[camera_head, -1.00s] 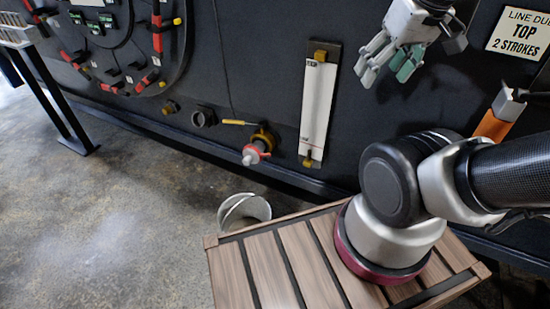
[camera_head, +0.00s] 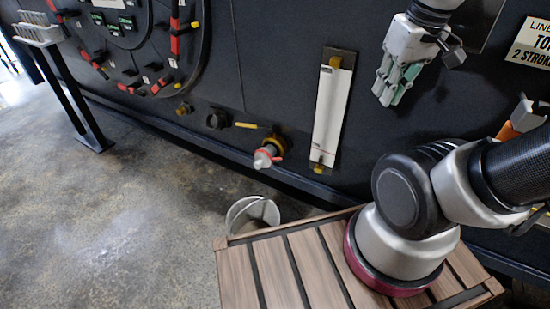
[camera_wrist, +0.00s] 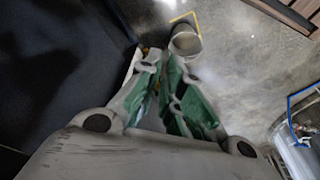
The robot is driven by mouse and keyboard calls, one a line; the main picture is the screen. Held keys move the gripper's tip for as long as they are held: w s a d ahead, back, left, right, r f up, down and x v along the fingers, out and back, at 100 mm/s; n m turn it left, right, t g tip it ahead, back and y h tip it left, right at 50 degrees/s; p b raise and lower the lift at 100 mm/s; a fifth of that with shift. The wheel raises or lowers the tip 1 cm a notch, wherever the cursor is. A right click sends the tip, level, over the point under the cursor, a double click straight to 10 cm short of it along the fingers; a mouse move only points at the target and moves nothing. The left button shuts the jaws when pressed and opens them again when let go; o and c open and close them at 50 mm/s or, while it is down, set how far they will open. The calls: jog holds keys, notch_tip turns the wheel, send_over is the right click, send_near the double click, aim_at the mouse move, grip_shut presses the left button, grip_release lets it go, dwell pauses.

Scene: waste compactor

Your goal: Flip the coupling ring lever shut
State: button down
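The coupling (camera_head: 268,152) sticks out low from the dark wall in the head view. It has a yellow-brown collar, a pinkish-red ring and a pale nozzle. A yellow lever (camera_head: 246,125) points left from it. My gripper (camera_head: 388,100) hangs to the right of the coupling and higher, beyond the white gauge panel, and touches nothing. In the wrist view its green-padded fingers (camera_wrist: 162,64) stand a little apart with nothing between them. I cannot make out the coupling in the wrist view.
The white gauge panel (camera_head: 329,110) stands on the wall between my gripper and the coupling. A metal bucket (camera_head: 252,214) is on the floor below the coupling and also shows in the wrist view (camera_wrist: 185,42). A black-legged stand (camera_head: 62,85) is at the far left. Floor left of the bucket is clear.

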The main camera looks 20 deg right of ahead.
jog(key=w+a+f+n+g, duration=0.15)
jog(key=w+f, duration=0.35)
jog(key=f, duration=0.5)
jog(key=w+a+f+n, duration=0.3)
jog(key=w+f, duration=0.1)
jog(key=f, duration=0.6)
jog(key=w+a+f+n+g, duration=0.1)
jog(key=w+a+f+n, duration=0.3)
jog(key=f, duration=0.6)
jog(key=w+a+n+t+y, duration=0.1)
jog(key=w+a+t, duration=0.1)
jog(key=w, duration=0.4)
jog(key=w+a+t+y, duration=0.1)
jog(key=w+a+t, duration=0.2)
jog(key=w, duration=0.4)
jog(key=shift+w+a+n+t+y, duration=0.2)
jog(key=shift+n+t+y, duration=0.2)
jog(key=shift+t, duration=0.15)
jog(key=shift+f, duration=0.15)
jog(key=s+d+f+x, duration=0.1)
jog(key=d+x, duration=0.1)
jog(key=x, duration=1)
jog(key=shift+f, duration=0.5)
